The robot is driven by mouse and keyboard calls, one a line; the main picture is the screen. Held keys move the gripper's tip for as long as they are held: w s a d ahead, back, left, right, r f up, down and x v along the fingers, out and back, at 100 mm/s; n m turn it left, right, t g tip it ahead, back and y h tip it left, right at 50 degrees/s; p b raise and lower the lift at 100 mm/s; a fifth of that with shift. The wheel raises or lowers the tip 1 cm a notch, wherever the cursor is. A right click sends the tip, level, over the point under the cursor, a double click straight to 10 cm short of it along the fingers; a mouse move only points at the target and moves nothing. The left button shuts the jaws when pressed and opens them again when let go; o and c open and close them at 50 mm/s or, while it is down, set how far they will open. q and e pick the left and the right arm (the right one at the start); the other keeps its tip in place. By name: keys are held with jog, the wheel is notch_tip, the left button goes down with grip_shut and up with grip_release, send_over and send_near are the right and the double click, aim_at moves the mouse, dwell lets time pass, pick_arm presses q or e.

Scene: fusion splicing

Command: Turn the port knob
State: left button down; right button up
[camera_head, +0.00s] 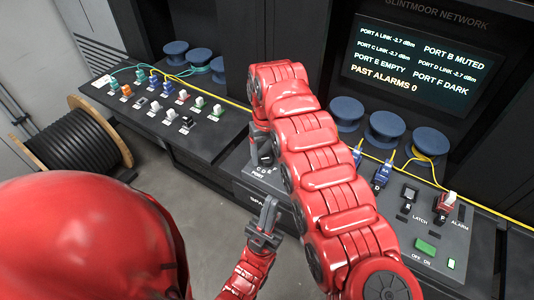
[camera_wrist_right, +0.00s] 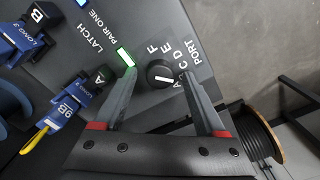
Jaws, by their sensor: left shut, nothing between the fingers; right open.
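The port knob (camera_wrist_right: 160,72) is a round black dial with a white pointer mark, on a dark panel in the right wrist view. Letters and the word PORT are printed beside it. My right gripper (camera_wrist_right: 158,70) is open, with one finger on either side of the knob; whether they touch it I cannot tell. In the head view my right arm hides the knob, and only the printed PORT lettering (camera_head: 264,171) shows. My left gripper (camera_head: 265,222) is shut and empty, low in front of the console.
A screen (camera_head: 418,62) lists port states. Plugs labelled A (camera_wrist_right: 92,82) and B (camera_wrist_right: 33,28) sit beside the LATCH label. A red-and-white ALARM plug (camera_head: 445,205) is at the right. A cable drum (camera_head: 75,143) stands at the left.

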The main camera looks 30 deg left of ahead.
aim_at(267, 159)
notch_tip(267, 159, up, 17)
jog(key=p, duration=1.5)
jog(key=shift+r, duration=0.15)
jog(key=shift+s, duration=0.1)
